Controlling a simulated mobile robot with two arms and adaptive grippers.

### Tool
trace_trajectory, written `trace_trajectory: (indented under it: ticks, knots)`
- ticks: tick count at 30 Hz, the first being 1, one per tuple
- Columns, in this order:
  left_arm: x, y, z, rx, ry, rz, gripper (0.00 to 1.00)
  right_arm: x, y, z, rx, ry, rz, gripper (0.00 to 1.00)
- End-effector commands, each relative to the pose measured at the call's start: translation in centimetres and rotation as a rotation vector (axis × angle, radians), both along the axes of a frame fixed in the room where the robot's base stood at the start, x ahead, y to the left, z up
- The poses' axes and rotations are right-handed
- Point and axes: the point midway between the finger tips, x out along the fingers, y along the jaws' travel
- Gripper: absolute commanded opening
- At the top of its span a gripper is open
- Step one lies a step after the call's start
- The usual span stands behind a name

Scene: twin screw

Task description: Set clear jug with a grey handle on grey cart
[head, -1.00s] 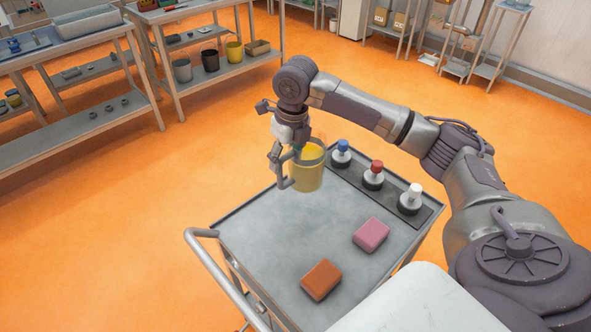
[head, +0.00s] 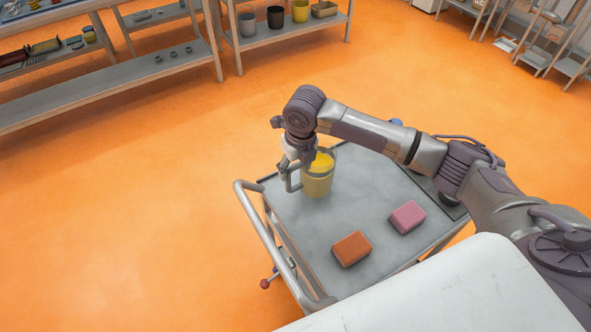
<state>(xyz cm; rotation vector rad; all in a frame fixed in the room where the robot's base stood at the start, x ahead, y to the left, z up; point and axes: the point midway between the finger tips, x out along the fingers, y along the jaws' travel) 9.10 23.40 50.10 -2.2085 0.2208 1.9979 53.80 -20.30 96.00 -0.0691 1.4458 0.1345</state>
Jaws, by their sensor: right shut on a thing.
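The clear jug (head: 318,178), with yellow contents, is upright at the back left part of the grey cart (head: 300,225). My right gripper (head: 292,178) is at the jug's left side, shut on it where the grey handle is. The handle and fingers overlap, so I cannot tell them apart clearly. The jug's base shows against the cart top; I cannot tell whether it touches or hangs just above. My left gripper is not in view.
An orange block (head: 352,249) and a pink block (head: 408,217) lie on the cart's near part. The cart's middle is clear. Shelving (head: 235,45) stands behind.

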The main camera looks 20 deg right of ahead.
Motion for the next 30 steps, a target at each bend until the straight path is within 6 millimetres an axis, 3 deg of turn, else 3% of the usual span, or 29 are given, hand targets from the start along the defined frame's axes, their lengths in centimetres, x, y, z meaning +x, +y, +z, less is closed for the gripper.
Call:
trace_trajectory:
  ticks: [6, 17, 18, 22, 30]
  knots:
    - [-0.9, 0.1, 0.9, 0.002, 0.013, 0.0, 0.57, 0.0, 0.0, -2.1, 0.0, -0.002, 0.001, 0.0]
    - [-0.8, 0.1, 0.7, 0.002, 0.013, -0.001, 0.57, 0.1, 0.0, -2.5, 0.0, -0.004, 0.002, 0.0]
    - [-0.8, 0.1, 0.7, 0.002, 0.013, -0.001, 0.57, 0.0, 0.0, -2.7, 0.0, 0.0, 0.001, 0.65]
    - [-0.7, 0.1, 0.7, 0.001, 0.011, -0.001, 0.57, 0.0, 0.0, -2.7, 0.0, 0.0, 0.001, 0.85]
    - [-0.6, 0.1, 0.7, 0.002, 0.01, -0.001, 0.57, 0.0, 0.0, -2.6, 0.0, 0.0, 0.001, 0.85]
